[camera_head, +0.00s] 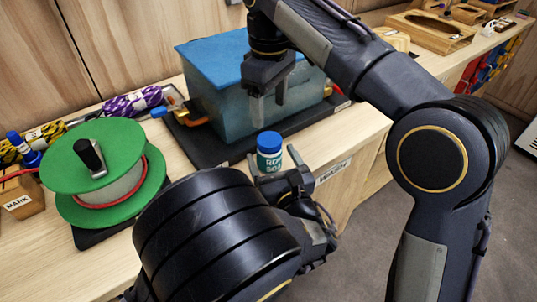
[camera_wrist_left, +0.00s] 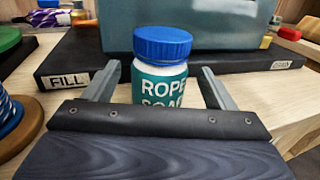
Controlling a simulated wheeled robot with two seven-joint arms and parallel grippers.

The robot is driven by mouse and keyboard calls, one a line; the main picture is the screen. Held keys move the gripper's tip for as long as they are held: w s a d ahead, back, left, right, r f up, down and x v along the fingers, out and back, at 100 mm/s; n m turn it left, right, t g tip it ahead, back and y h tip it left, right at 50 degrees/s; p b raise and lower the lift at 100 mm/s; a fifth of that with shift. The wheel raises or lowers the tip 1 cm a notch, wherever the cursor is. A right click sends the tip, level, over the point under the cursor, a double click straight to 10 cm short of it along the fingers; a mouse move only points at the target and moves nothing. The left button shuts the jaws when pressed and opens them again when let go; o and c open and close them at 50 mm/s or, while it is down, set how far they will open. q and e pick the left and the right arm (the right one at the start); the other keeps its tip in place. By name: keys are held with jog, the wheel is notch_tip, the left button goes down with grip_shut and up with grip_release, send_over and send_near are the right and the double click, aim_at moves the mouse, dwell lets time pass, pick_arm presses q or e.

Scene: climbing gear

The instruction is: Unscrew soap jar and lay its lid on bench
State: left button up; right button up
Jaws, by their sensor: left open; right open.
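The soap jar (camera_head: 269,158) is small, white with a teal "ROPE SOAP" label. It stands upright near the bench's front edge, and its blue lid (camera_head: 269,141) is on top. My left gripper (camera_head: 277,164) is low, open, with its fingers on either side of the jar; the left wrist view shows the jar (camera_wrist_left: 158,82) between them with gaps on both sides. My right gripper (camera_head: 268,101) is open, pointing down above the jar, clear of the lid. The wooden bench (camera_head: 190,154) runs along the wall. The jar's lower part is hidden by my left gripper.
A tank with a blue lid (camera_head: 213,62) stands on a black base (camera_head: 212,157) just behind the jar. A green cable reel (camera_head: 92,153) is at the left. Purple and yellow ropes lie behind it. Wooden trays (camera_head: 430,32) are at the far right.

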pick_arm(q)
jog(key=shift+x, duration=1.8)
